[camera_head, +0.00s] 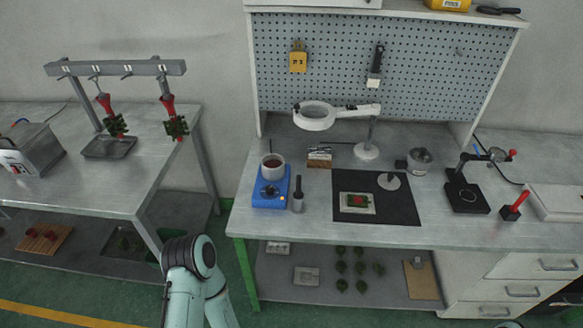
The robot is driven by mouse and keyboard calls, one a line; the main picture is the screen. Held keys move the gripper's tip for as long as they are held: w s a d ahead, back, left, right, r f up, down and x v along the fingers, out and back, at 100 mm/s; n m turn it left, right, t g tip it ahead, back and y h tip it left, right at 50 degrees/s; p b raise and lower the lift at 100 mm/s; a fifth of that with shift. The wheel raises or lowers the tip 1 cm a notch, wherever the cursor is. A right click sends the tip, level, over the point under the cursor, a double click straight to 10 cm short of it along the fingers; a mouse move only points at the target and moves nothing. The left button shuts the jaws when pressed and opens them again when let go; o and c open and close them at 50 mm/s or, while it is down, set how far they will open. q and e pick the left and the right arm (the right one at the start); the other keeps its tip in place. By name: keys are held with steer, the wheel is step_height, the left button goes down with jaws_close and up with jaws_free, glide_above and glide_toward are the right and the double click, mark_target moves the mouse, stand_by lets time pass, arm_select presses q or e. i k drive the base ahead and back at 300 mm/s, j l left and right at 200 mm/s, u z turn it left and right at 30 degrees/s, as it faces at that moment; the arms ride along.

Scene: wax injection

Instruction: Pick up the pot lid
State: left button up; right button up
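A pale round disc with a small dark knob, which looks like the pot lid (389,182), lies on the right part of the black mat (402,211) on the workbench. A white pot (273,167) with dark red contents stands open on a blue heater (268,196), left of the mat. Part of one of my arms, pale green with a dark joint, rises at the bottom left of centre, in front of the benches and well away from the lid. Neither of my grippers shows.
On the mat lies a pale block with a red and green piece (358,203). A grey cylinder (297,195) stands beside the heater. A ring magnifier lamp (315,117) reaches over the bench. A small metal pot (420,161) and a black stand (467,197) are to the right.

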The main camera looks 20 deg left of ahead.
mark_target(387, 181)
steer(key=i+l, duration=0.1)
steer(key=l, duration=0.2)
steer(key=i+l, duration=0.1)
steer(key=l, duration=0.2)
steer(key=i+l+u, duration=0.1)
steer(key=l+u, duration=0.6)
steer(key=i+l, duration=0.05)
steer(key=l, duration=0.05)
